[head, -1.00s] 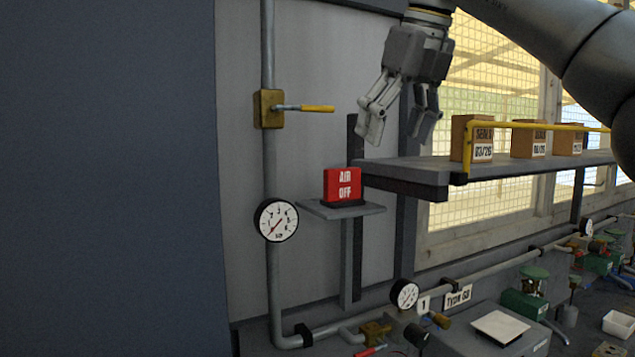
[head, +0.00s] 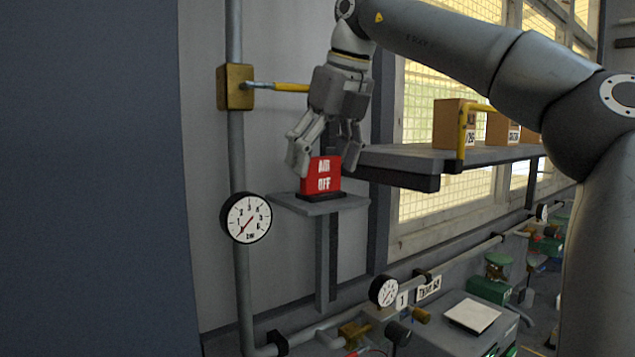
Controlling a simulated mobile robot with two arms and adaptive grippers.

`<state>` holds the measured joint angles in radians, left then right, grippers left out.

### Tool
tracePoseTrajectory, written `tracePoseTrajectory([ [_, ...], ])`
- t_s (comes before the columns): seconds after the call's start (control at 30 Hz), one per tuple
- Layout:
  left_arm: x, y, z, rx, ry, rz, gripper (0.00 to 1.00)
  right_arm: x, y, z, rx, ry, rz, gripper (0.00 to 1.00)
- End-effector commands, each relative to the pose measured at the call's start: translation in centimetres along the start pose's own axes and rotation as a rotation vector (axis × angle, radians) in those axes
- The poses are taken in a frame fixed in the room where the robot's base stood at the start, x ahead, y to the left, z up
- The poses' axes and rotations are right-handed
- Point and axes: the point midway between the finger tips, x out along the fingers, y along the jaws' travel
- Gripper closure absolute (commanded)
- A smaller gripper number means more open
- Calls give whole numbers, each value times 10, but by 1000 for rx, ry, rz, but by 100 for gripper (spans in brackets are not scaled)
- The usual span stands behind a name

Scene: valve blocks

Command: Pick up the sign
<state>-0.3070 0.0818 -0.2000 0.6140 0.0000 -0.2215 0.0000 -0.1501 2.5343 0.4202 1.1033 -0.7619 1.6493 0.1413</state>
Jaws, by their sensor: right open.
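The sign (head: 321,177) is a small red block with white "AIR OFF" lettering on a dark base. It stands upright on a small grey shelf (head: 338,204) fixed on a post. My right gripper (head: 326,170) points down just above and around the sign. One finger is at the sign's left edge and the other at its right, partly behind it. The fingers are apart; whether they touch the sign cannot be told. My left gripper is not in view.
A yellow-handled valve (head: 236,87) sits on the vertical pipe left of the gripper, its handle reaching close to it. A pressure gauge (head: 246,218) is at lower left. A long shelf (head: 410,160) with boxes (head: 449,123) and a yellow rail is just right.

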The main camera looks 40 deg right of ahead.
Motion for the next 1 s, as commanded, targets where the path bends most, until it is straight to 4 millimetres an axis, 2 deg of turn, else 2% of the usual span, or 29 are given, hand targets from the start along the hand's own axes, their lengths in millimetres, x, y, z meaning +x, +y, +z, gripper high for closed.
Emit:
tracePoseTrajectory([
  [0.03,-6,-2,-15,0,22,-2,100,5,0,1,-2,4,3,23],
  [0.1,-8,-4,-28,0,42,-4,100,14,1,1,-1,3,2,23],
  [0.2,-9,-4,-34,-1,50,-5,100,26,0,1,0,2,2,23],
  [0.3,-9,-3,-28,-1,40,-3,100,32,0,1,1,0,1,23],
  [0.5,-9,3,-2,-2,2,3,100,33,0,1,1,-1,0,23],
  [0.57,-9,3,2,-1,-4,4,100,33,0,1,1,-1,0,28],
  [0.8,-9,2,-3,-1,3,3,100,33,0,1,0,-1,0,59],
  [1.0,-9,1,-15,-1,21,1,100,33,0,1,0,-2,0,60],
])
